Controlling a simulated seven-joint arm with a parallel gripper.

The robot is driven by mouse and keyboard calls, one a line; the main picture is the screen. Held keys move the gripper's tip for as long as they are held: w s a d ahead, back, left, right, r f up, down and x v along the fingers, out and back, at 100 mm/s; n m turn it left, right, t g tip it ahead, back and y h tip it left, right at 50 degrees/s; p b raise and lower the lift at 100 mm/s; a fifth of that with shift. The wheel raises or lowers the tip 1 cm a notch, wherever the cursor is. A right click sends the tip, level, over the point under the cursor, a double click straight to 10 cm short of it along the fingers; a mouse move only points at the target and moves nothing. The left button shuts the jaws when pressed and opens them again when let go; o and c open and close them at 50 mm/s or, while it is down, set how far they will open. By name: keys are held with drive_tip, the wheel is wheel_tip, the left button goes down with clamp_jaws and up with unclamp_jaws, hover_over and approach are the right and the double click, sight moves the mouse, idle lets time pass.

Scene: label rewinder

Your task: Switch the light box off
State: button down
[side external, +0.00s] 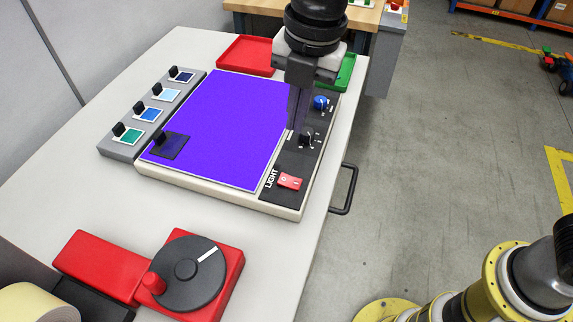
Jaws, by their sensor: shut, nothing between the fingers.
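The light box (218,200) sits on the white table with its panel glowing violet. Its dark control strip on the right side carries a red rocker switch (290,181) beside the word LIGHT, at the near end. A black knob (306,140) and a blue knob (321,102) sit farther up the strip. My gripper (296,128) points down over the strip, close to the black knob and beyond the red switch. Its fingers are shut and empty. Whether the fingertips touch the black knob I cannot tell.
A dark filter tile (169,145) lies on the panel's left corner. A grey rack (120,145) of knobbed colour tiles stands left. Red (245,55) and green (346,72) trays are behind. A red rewinder with a black disc (182,273) stands in front.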

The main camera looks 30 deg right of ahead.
sight(294, 181)
drive_tip(key=f, duration=0.8)
drive_tip(key=w+a+f, duration=0.1)
drive_tip(key=f, duration=0.3)
drive_tip(key=shift+f, duration=0.45)
drive_tip(key=shift+f, duration=0.1)
drive_tip(key=shift+w+a+f, duration=0.15)
drive_tip(key=shift+f, duration=0.15)
drive_tip(key=shift+s+d, duration=0.7)
